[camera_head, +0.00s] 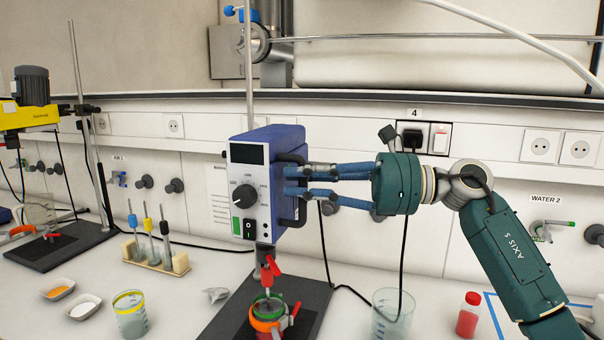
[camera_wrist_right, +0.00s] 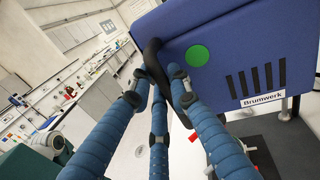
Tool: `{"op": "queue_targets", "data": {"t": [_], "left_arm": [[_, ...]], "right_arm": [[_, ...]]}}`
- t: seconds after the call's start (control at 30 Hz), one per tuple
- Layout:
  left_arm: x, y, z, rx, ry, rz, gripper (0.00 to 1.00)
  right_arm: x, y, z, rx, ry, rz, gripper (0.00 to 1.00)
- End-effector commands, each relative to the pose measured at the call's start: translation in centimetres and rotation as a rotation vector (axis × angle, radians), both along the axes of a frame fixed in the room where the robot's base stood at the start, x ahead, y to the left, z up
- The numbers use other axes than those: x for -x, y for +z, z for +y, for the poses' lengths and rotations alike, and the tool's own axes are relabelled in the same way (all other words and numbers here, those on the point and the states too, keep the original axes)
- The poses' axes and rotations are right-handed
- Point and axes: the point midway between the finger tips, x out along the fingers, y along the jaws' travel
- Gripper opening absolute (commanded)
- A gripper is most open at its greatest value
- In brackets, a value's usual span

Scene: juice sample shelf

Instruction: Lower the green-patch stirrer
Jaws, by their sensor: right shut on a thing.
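The blue stirrer (camera_head: 265,170) hangs on an upright rod above a dark stand base (camera_head: 222,317). Its front has a display, a knob and a green switch; the green round patch (camera_wrist_right: 198,56) shows on its side in the right wrist view. My right gripper (camera_head: 292,182) is shut on the black handle (camera_wrist_right: 152,55) at the stirrer's right side, its blue fingers around the bar. Below the stirrer, a red chuck (camera_head: 270,267) sits over a vessel held by a red-orange clamp (camera_head: 268,322). Whether the shaft is inside the vessel is unclear. My left gripper is not in view.
A second, yellow stirrer (camera_head: 30,115) stands at the far left. A clear beaker (camera_head: 392,315) and red bottle (camera_head: 468,315) stand right. Cables hang behind.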

Motion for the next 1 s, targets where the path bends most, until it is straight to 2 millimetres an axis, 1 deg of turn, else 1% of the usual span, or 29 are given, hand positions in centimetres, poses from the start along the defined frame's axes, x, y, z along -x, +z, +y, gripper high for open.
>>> {"op": "queue_targets", "data": {"t": [0.03,0.07,0.5,0.53,0.6,0.87,1.0], "left_arm": [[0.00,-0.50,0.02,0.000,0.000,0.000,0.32],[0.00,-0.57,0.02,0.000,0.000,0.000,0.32],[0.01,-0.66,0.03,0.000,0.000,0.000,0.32],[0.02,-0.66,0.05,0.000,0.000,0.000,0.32],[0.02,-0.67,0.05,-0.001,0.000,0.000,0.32],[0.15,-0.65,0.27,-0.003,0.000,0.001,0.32],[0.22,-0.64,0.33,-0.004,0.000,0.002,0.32]], "right_arm": [[-0.04,-0.92,-0.01,0.007,0.000,0.002,0.00],[-0.05,-1.03,-0.02,0.007,-0.001,0.002,0.00],[-0.05,-1.51,0.05,0.010,0.001,0.005,0.00],[-0.05,-1.53,0.05,0.010,0.001,0.005,0.24],[-0.03,-1.48,0.06,0.009,0.002,0.005,0.35],[-0.04,-1.05,-0.02,0.003,0.000,0.001,0.35],[-0.02,-1.01,-0.90,0.003,-0.003,0.000,0.35]]}}
